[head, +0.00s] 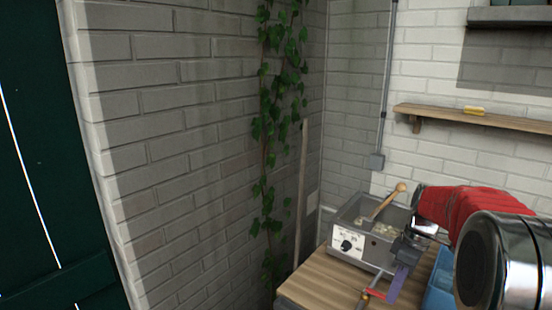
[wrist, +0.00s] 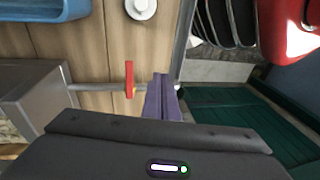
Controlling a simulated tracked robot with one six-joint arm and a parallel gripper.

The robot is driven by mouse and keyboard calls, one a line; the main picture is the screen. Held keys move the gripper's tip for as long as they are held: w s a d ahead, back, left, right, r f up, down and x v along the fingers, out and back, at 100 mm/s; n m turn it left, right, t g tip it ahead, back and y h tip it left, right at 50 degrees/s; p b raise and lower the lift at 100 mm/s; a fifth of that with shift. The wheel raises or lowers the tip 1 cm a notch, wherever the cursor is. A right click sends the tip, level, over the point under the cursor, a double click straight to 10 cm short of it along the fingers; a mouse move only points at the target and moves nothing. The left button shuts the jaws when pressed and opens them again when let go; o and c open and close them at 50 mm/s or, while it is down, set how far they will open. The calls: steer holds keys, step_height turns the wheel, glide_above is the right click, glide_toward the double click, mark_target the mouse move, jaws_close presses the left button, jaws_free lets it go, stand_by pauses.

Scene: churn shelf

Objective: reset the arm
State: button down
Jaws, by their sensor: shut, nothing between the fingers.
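My gripper (head: 398,284) has purple fingers, which are closed together with nothing between them. In the head view it hangs in front of a grey box-shaped machine near the bottom right, by a red-handled tap (head: 374,294). In the wrist view my gripper (wrist: 162,82) points over the edge of the wooden table (wrist: 104,27). The red tap handle (wrist: 129,78) is just left of the fingers there, apart from them in the picture. My red-covered arm reaches in from the right in the head view.
The grey machine (head: 368,235) has a dial and a wooden-handled tool (head: 390,199). A blue container (head: 440,284) stands right of it. A brick wall with ivy (head: 268,130) and a dark green door (head: 35,150) are left.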

steer(key=s+a+r+m+t, duration=0.2)
steer(key=s+a+r+m, duration=0.1)
steer(key=s, duration=0.4)
steer(key=s+a+r+m+t+h, duration=0.1)
steer(key=s+a+r+m+t, duration=0.1)
steer(key=s+a, duration=0.4)
steer(key=s+a+r+m+t+h, duration=0.1)
steer(key=s+a+m, duration=0.4)
steer(key=s, duration=0.5)
steer(key=shift+a+r+t, duration=0.15)
steer(key=shift+r+t, duration=0.55)
steer(key=shift+r, duration=0.65)
